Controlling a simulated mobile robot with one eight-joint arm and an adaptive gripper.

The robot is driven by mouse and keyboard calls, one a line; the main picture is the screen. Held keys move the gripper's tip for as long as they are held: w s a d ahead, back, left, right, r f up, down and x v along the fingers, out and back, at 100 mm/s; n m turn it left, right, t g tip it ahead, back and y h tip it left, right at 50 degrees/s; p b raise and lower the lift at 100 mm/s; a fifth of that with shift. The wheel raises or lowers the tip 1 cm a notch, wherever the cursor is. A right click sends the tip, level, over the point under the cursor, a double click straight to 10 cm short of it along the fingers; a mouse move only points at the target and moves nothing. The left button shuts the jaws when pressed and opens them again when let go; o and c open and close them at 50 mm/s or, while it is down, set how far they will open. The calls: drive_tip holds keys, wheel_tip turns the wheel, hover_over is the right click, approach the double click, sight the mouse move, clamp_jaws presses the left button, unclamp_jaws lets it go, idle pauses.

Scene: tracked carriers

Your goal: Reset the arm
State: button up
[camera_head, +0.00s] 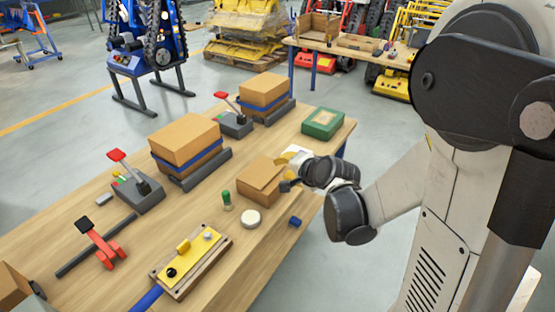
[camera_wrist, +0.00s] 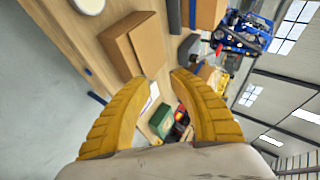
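My arm reaches from the right of the head view, and its dark wrist joints hang over the near edge of the wooden table. My gripper (camera_head: 287,172) is by the small cardboard box (camera_head: 261,183), partly hidden behind the wrist. In the wrist view my gripper (camera_wrist: 178,85) has two yellow curved fingers spread apart with nothing between the tips. Beyond them show the small box (camera_wrist: 135,45), the green box (camera_wrist: 160,121) and a white sheet on the table. The wrist view is strongly tilted.
The table (camera_head: 225,275) also carries larger strapped boxes (camera_head: 187,139), red-handled levers (camera_head: 125,170), a yellow panel (camera_head: 188,255), a white disc (camera_head: 251,218) and a green box (camera_head: 322,123). A second table stands at the back. Grey floor lies open beyond the near edge.

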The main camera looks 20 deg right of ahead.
drive_tip(key=s+a+r+n+g, duration=0.1)
drive_tip(key=s+r+n, duration=0.1)
drive_tip(key=s+n, duration=0.2)
drive_tip(key=s+a+r+n+g+h, duration=0.1)
drive_tip(key=s+a+r+n, duration=0.1)
drive_tip(key=s, duration=0.8)
drive_tip(key=s+a+r+n+g, duration=0.1)
drive_tip(key=s+a+r+n, duration=0.1)
drive_tip(key=s+r+n, duration=0.2)
drive_tip(key=s+n, duration=0.3)
drive_tip(key=s, duration=0.1)
drive_tip(key=shift+a+g+h, duration=0.2)
drive_tip(key=shift+g+h, duration=0.1)
drive_tip(key=shift+g, duration=0.1)
